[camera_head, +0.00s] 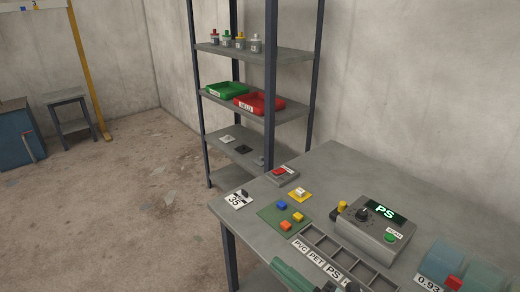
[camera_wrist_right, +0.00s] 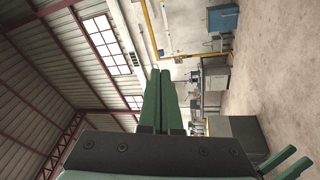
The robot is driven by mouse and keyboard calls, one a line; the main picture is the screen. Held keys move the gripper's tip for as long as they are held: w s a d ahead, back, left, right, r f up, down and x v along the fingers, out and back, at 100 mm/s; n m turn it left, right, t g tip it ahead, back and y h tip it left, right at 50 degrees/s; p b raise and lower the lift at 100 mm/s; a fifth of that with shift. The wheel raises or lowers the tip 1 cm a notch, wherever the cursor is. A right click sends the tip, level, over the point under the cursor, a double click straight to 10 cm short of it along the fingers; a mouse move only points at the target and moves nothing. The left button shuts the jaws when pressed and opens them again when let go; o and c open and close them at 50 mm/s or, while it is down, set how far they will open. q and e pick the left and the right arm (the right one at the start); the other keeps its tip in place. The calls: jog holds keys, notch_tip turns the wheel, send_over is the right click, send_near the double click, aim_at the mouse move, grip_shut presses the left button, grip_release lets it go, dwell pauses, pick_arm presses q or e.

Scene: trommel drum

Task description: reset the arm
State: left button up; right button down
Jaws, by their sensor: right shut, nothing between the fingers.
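My right gripper (camera_head: 289,272) shows at the bottom edge of the head view, in front of the grey table; only its green fingers and a bit of dark body are in frame. In the right wrist view its two green fingers (camera_wrist_right: 160,100) lie side by side, shut and empty. They point out over the room, with nothing at their tips. Two more green fingers, seemingly of my left gripper (camera_wrist_right: 286,163), show at the lower right of the wrist view, with a gap between them. My left gripper is not in the head view.
The grey table (camera_head: 330,160) holds a control box (camera_head: 375,232) reading PS, a labelled sorting tray (camera_head: 320,238), a green board with coloured blocks (camera_head: 284,220) and a blue drum (camera_head: 450,262). A shelf rack (camera_head: 285,54) with red and green bins stands behind. The floor at left is open.

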jog(key=s+d+f+m+t+h, duration=0.1)
jog(key=s+d+f+m+h, duration=0.1)
jog(key=d+f+m+h, duration=0.4)
jog(key=s+d+f+m+h, duration=0.25)
jog(key=f+m+h, duration=0.25)
jog(key=f+m, duration=0.4)
jog(key=s+d+f+m+g+h, duration=0.2)
jog(key=s+d+f+m+g, duration=0.1)
jog(key=s+f+m+g, duration=0.2)
jog(key=s+f+m, duration=0.2)
jog(key=s+f, duration=0.2)
jog(key=s, duration=0.2)
jog(key=shift+s+d+f+m, duration=0.15)
jog(key=shift+d+f+m, duration=0.15)
jog(key=shift+f, duration=0.05)
